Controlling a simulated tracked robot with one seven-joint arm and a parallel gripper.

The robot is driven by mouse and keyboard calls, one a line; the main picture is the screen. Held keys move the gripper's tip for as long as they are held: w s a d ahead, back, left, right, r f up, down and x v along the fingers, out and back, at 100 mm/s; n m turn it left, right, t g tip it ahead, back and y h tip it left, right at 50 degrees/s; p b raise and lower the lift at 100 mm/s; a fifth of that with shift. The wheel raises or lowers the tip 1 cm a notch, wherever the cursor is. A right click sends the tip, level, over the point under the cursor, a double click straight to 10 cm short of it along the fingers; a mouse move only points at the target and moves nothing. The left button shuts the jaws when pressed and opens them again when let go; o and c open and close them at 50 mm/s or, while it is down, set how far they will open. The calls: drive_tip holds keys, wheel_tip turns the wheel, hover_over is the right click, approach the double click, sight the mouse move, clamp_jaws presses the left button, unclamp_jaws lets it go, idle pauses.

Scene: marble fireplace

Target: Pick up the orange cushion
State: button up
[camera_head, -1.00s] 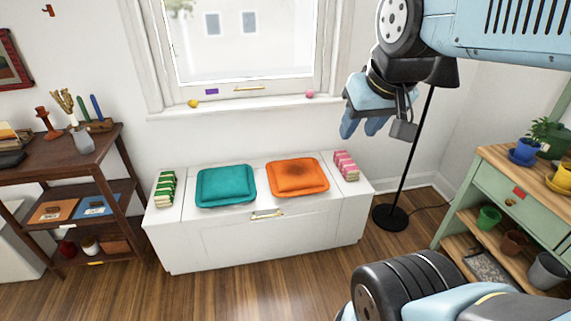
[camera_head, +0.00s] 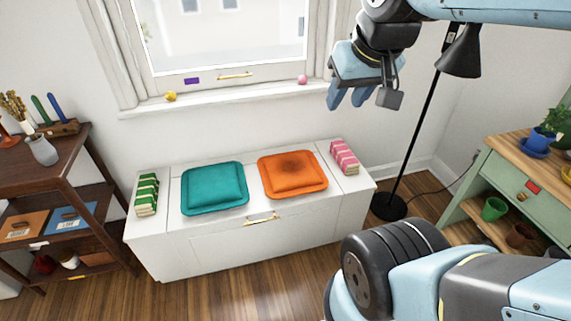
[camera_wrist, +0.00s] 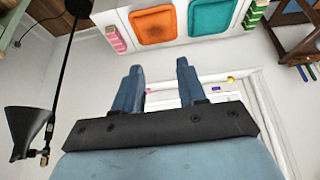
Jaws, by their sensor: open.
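The orange cushion (camera_head: 293,174) lies flat on the right part of the white bench (camera_head: 210,244), with a darker patch on its top. It also shows in the wrist view (camera_wrist: 153,25), upside down, beyond the fingertips. My gripper (camera_head: 350,99) is open and empty, in the air in front of the window wall, above and to the right of the cushion. Its two blue fingers (camera_wrist: 158,70) stand apart in the wrist view with nothing between them. Nothing touches the cushion.
A teal cushion (camera_head: 214,188) lies just left of the orange one. Green striped cloths (camera_head: 146,195) and pink striped cloths (camera_head: 344,157) sit at the bench ends. A black floor lamp (camera_head: 461,52) stands right of the bench. A green plant table (camera_head: 510,180) is at the right.

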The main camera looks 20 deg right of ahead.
sight(302, 193)
drive_tip(key=w+f+n+g+h, duration=0.3)
drive_tip(key=w+f+n+h, duration=0.2)
drive_tip(key=w+f+n, duration=0.6)
drive_tip(key=w+f+n+g+h, duration=0.5)
drive_tip(key=w+f, duration=0.7)
drive_tip(key=f, duration=0.5)
drive_tip(key=w+a+f+n+t+h, duration=0.15)
drive_tip(key=f+n+t, duration=0.65)
drive_tip(key=f+n, duration=0.9)
drive_tip(key=w+a+f+n+t+h, duration=0.15)
drive_tip(key=f+n+t, duration=0.65)
drive_tip(key=f+n, duration=0.9)
drive_tip(key=w+d+f+m, duration=0.1)
drive_tip(key=w+d, duration=0.2)
drive_tip(key=w+d+f+m, duration=0.1)
drive_tip(key=w+d+m, duration=0.1)
drive_tip(key=w+d, duration=0.1)
drive_tip(key=w+d+f+m+y, duration=0.1)
drive_tip(key=w+d+f, duration=0.1)
drive_tip(key=w, duration=0.3)
drive_tip(key=shift+d+f, duration=0.1)
drive_tip(key=shift+d, duration=0.6)
